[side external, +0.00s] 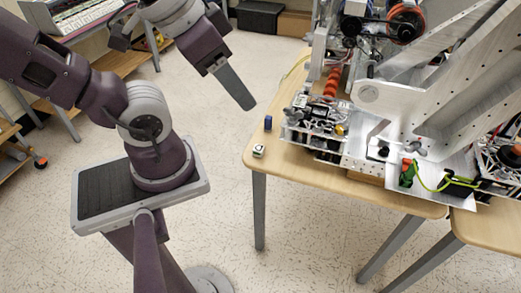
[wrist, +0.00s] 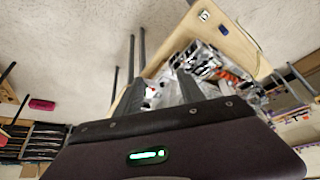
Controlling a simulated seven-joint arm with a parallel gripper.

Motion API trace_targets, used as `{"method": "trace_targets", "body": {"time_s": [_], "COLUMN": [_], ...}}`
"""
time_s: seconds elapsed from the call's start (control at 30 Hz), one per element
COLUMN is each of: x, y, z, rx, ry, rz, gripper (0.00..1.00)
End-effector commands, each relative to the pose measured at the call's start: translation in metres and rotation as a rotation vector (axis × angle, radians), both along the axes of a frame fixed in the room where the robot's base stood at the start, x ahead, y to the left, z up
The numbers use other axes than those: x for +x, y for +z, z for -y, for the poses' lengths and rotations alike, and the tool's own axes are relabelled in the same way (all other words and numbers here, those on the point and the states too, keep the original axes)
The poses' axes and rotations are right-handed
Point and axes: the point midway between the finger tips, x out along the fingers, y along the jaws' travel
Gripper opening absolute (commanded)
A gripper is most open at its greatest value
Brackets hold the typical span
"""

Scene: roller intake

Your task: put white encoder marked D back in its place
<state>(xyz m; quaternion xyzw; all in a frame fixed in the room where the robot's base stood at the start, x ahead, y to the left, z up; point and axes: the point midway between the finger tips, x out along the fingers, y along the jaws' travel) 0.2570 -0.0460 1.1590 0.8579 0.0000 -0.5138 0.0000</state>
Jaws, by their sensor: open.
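A small white block with a dark mark, likely the white encoder (side external: 258,151), sits on the near left corner of the wooden table. It also appears as a white block (wrist: 204,15) near the top of the wrist view. The letter on it is too small to read. My gripper (side external: 246,104) is in the air left of the table, above and apart from the block. In the wrist view its two grey fingers (wrist: 164,84) stand apart with nothing held between them. I cannot make out the encoder's place on the machine.
A dark blue block (side external: 268,123) stands on the table just behind the white one. A large metal machine (side external: 420,80) with rollers, wiring and plates fills most of the table (side external: 300,164). The table's left edge strip is mostly bare. Open floor lies left of the table.

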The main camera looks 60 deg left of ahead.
Motion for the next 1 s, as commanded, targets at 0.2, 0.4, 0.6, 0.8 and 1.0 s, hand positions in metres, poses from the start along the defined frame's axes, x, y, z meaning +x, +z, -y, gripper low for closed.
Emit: {"method": "trace_targets", "body": {"time_s": [0.2,0.4,0.6,0.8,1.0], "x": [0.0,0.002,0.064,0.127,0.136], "y": [0.0,0.0,-0.029,-0.122,-0.237], "z": [0.0,-0.002,-0.056,-0.146,-0.196], "rx": [0.0,0.003,0.085,0.071,-0.096], "ry": [0.0,0.009,0.252,0.52,0.698], "rz": [0.0,-0.005,-0.148,-0.327,-0.437], "gripper": [0.46,0.53,0.53,0.53,0.53]}}
